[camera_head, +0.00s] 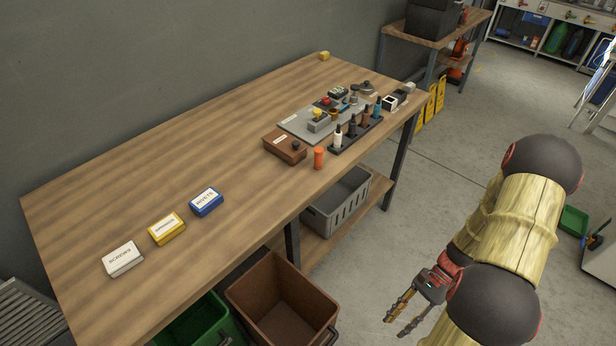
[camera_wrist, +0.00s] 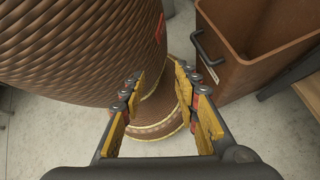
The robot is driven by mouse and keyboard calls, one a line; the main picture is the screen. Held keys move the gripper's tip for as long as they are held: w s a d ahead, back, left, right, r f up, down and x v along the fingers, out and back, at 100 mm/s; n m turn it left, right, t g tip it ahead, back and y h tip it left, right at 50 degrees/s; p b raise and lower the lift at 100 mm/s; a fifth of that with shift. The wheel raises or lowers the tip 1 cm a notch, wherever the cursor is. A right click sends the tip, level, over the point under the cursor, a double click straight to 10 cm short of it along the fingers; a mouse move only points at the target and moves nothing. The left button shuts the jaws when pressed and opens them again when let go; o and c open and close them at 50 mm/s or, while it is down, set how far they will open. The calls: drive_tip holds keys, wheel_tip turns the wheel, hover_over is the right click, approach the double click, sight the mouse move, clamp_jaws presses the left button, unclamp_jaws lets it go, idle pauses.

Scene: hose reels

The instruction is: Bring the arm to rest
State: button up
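My gripper (camera_head: 400,312) hangs over the floor at the lower right of the head view, to the right of the workbench and clear of it. My arm is bent, with its covered links beside the bench's right side. In the wrist view my gripper (camera_wrist: 165,115) shows its two yellow-padded fingers well apart, with nothing between them. Beyond the fingers are the floor and a brown ribbed rounded body, which may be part of my own body.
The wooden workbench (camera_head: 130,205) carries labelled boxes, a brown case (camera_head: 285,146) and several small tools. A brown bin (camera_head: 285,300), also in the wrist view (camera_wrist: 245,75), and a green bin (camera_head: 200,322) stand at its front. A grey crate (camera_head: 340,208) sits below.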

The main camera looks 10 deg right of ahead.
drive_tip(key=w+r+n+h, duration=0.4)
drive_tip(key=r+n, duration=0.2)
drive_tip(key=r, duration=0.5)
drive_tip(key=a+r+n+t+h, duration=0.1)
drive_tip(key=a+r+n+t, duration=0.2)
drive_tip(key=r, duration=0.7)
drive_tip(key=a+r+n+t+h+p, duration=0.1)
drive_tip(key=a+r+n+t+h, duration=0.1)
drive_tip(key=a+r, duration=0.4)
drive_tip(key=w+a+r+n+t+h+p, duration=0.1)
drive_tip(key=a+r+n+t, duration=0.3)
drive_tip(key=r, duration=1)
drive_tip(key=shift+a+r+n+t+h, duration=0.4)
drive_tip(key=shift+a+n+h, duration=0.15)
drive_tip(key=shift+a, duration=0.3)
